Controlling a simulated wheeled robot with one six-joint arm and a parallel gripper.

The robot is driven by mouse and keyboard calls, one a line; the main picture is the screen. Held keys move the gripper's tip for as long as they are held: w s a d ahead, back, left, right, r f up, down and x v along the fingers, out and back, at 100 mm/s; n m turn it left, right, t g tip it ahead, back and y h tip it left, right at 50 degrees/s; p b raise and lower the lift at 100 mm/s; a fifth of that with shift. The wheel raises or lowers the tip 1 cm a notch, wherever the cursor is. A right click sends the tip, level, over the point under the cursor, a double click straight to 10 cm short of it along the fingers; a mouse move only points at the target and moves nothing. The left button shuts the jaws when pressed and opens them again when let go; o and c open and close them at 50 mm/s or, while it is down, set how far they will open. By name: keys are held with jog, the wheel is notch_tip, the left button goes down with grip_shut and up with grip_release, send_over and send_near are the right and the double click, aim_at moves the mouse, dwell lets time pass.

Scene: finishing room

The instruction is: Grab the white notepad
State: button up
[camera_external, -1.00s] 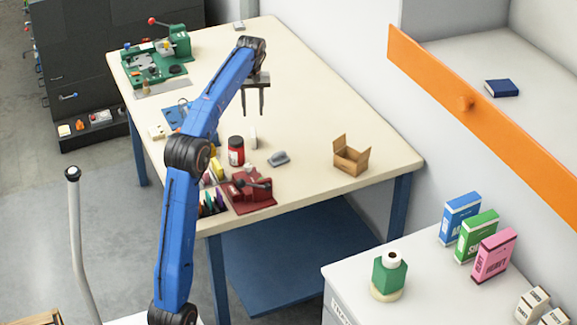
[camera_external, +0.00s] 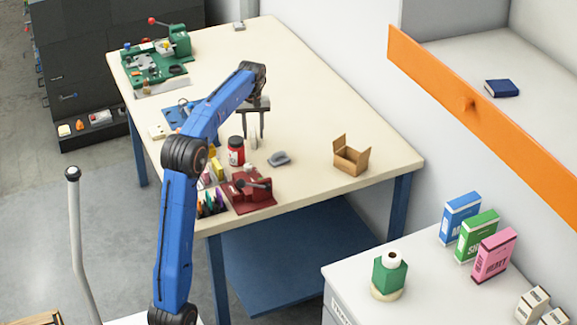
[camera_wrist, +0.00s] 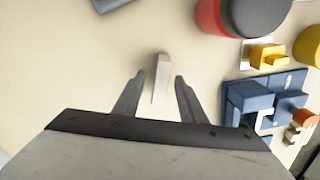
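A thin, upright white block, which looks like the white notepad (camera_external: 253,140), stands on the cream table near the red jar. In the wrist view the white notepad (camera_wrist: 161,80) shows as a narrow pale edge between the two fingers. My gripper (camera_external: 255,136) points down over it, with a finger on either side in the picture. In the wrist view my gripper (camera_wrist: 158,78) is open, with a gap on both sides of the notepad. I cannot tell how far the fingertips reach down beside it.
A red jar with a black lid (camera_external: 236,151) stands close by at left. A grey object (camera_external: 279,158) lies at front right, and an open cardboard box (camera_external: 351,156) is farther right. A red vise (camera_external: 248,190) is in front.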

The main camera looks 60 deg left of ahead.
jog(key=shift+f, duration=0.35)
grip_shut()
jog(key=shift+r, duration=0.15)
